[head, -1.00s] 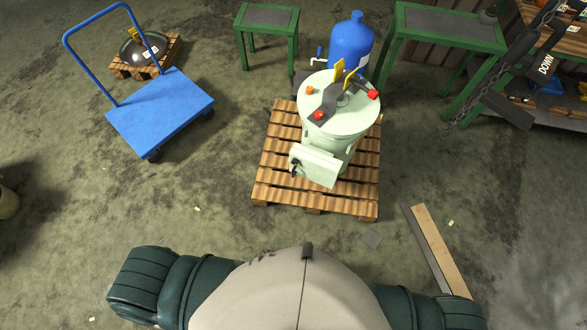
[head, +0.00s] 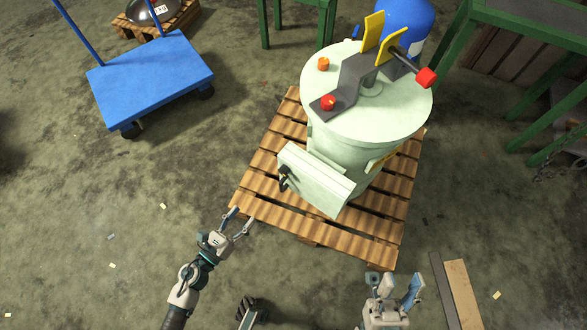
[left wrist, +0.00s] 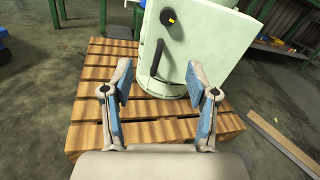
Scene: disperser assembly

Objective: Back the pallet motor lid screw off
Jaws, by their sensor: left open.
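The pale green motor (head: 352,150) stands upright on a wooden pallet (head: 262,212). Its round lid (head: 405,112) carries a dark bracket, an orange knob (head: 323,64), a red knob (head: 328,102) and a second red knob (head: 427,77) on a dark rod. I cannot tell which is the lid screw. My left gripper (head: 240,220) is open and empty near the pallet's front left edge, short of the front box (head: 318,182). In the left wrist view the box (left wrist: 212,45) shows a black knob and lever beyond the open fingers. My right gripper (head: 402,284) looks open and empty, in front of the pallet.
A blue cart (head: 150,85) stands at the left. A blue tank (head: 408,22) and a green table (head: 490,15) stand behind the motor. Planks (head: 462,295) lie at the lower right.

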